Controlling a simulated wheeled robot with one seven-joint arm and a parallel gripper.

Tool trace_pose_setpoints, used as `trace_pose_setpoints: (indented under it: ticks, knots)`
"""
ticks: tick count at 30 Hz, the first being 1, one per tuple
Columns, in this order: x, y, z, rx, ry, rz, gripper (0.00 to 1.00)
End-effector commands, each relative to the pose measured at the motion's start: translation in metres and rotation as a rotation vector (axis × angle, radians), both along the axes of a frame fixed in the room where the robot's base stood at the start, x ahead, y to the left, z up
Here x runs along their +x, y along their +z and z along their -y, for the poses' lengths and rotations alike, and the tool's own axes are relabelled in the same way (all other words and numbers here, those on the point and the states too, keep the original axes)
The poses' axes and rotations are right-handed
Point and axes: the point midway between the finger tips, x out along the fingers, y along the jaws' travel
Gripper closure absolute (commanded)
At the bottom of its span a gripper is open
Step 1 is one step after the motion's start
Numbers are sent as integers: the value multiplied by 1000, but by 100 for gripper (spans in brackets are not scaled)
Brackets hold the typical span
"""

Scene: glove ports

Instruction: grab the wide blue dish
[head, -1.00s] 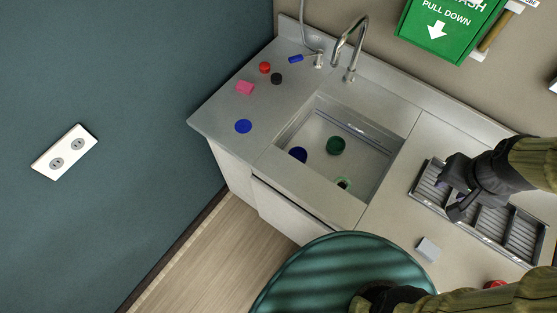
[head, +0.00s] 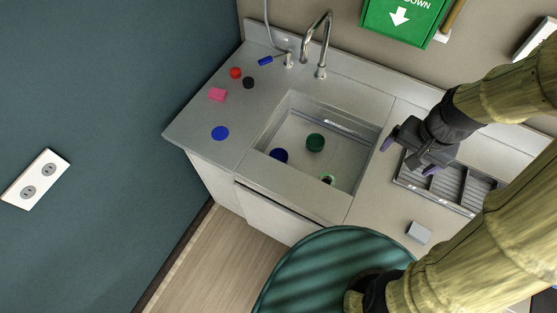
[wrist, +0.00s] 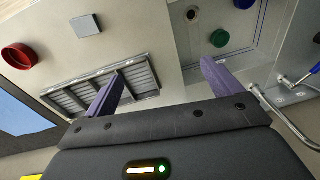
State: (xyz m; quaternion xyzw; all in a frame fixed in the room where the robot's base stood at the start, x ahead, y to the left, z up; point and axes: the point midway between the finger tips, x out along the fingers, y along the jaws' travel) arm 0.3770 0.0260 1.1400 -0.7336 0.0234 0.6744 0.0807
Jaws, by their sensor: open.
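Two round blue things show in the head view. A flat, bright blue disc (head: 220,133) lies on the counter left of the sink, and a darker blue round piece (head: 278,156) sits in the sink at its left side. I cannot tell which is the wide dish. A dark blue piece also shows at the top edge of the wrist view (wrist: 244,3). My gripper (head: 415,158) is open and empty, above the left end of the drain rack, right of the sink and apart from both blue things. Its purple fingers show spread in the wrist view (wrist: 163,82).
The drain rack (head: 455,193) and grey block (head: 418,232) are right.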

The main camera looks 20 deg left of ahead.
Motion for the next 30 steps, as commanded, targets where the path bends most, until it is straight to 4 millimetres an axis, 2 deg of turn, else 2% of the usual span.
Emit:
trace_pose_setpoints:
  ticks: [1, 8, 15, 27, 30]
  knots:
    - [10, -23, -10, 29, -35, -50, 9]
    - [45, -91, -64, 170, -217, -272, 9]
    - [73, -168, -130, 320, -394, -514, 9]
    - [99, -301, -242, 580, -667, -936, 9]
    - [103, -325, -262, 636, -719, -1022, 9]
